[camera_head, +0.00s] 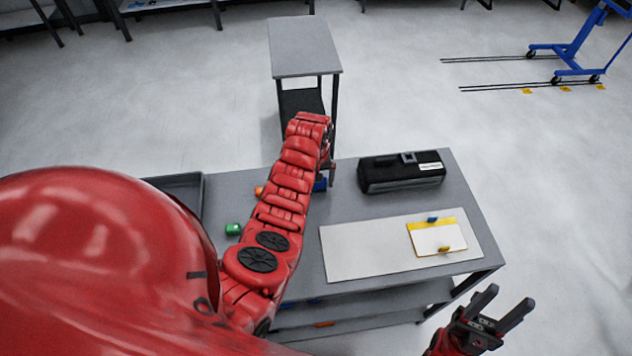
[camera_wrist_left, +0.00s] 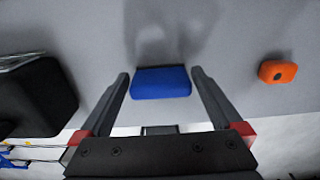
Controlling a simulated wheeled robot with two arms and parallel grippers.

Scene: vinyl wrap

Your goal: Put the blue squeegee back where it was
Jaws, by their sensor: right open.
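The blue squeegee (camera_wrist_left: 161,83) is a small blue block between the two fingertips of my left gripper (camera_wrist_left: 161,78) in the left wrist view. In the head view the squeegee (camera_head: 320,185) is partly hidden behind my left gripper (camera_head: 331,172), low over the back of the grey table. Whether it touches the tabletop is hard to tell. My right gripper (camera_head: 507,308) is open and empty, off the table's front right corner.
An orange piece (camera_wrist_left: 278,71) and a green piece (camera_head: 233,229) lie on the grey table (camera_head: 350,207). A black case (camera_head: 402,172) stands at the back right. A pale board (camera_head: 365,249) carries a yellow-white card (camera_head: 425,238). A dark tray (camera_head: 183,184) sits at the left.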

